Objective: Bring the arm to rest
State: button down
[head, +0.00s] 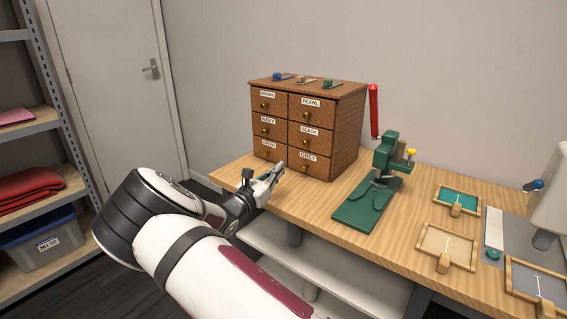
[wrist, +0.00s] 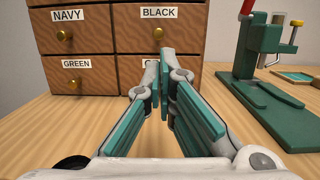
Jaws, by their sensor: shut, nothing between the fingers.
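My gripper (head: 271,175) is at the front left part of the wooden table, just in front of the drawer cabinet. Its teal-padded fingers also show in the wrist view (wrist: 164,75), with the tips together and nothing between them. My arm reaches in from the bottom of the head view. The brown cabinet (head: 346,125) has labelled drawers with brass knobs, all flush. In the wrist view the fingertips cover part of the lower right drawer and its label. I cannot tell whether the fingertips touch the cabinet front.
A green press (head: 352,214) with a red lever (head: 374,110) stands right of the cabinet. Framed trays (head: 456,201) and a white machine (head: 551,205) lie further right. Shelves (head: 40,126) with folded cloth stand at far left. Bare table (head: 400,257) lies in front of the press.

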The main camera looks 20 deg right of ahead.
jog(key=s+d+r+m+g+y, duration=0.25)
jog(key=s+d+m+g, duration=0.2)
jog(key=s, duration=0.35)
jog(key=s+d+r+m+g+y, duration=0.1)
jog(key=s+d+r+m+g, duration=0.25)
jog(key=s+m, duration=0.4)
jog(key=s+d+r+m+g+y, duration=0.2)
jog(key=s+d+m+g, duration=0.25)
jog(key=s, duration=0.45)
jog(key=s+a+r+m+t+y, duration=0.1)
jog(key=s+a+m+y, duration=0.3)
jog(key=s, duration=0.6)
jog(key=s+a+r+m+y, duration=0.1)
jog(key=s+a+m+y, duration=0.3)
jog(key=s, duration=0.6)
jog(key=s+a+r+m+t+y, duration=0.1)
jog(key=s+a+r+y, duration=0.1)
jog(key=s+a, duration=0.6)
notch_tip(320, 180, up, 16)
jog(key=s+d+t+p, duration=0.1)
jog(key=s+t+p, duration=0.1)
jog(key=p, duration=1.2)
jog(key=shift+s+d+t+p, duration=0.15)
jog(key=shift+d+t+p, duration=0.1)
jog(key=shift+t+p, duration=0.15)
jog(key=shift+f, duration=0.1)
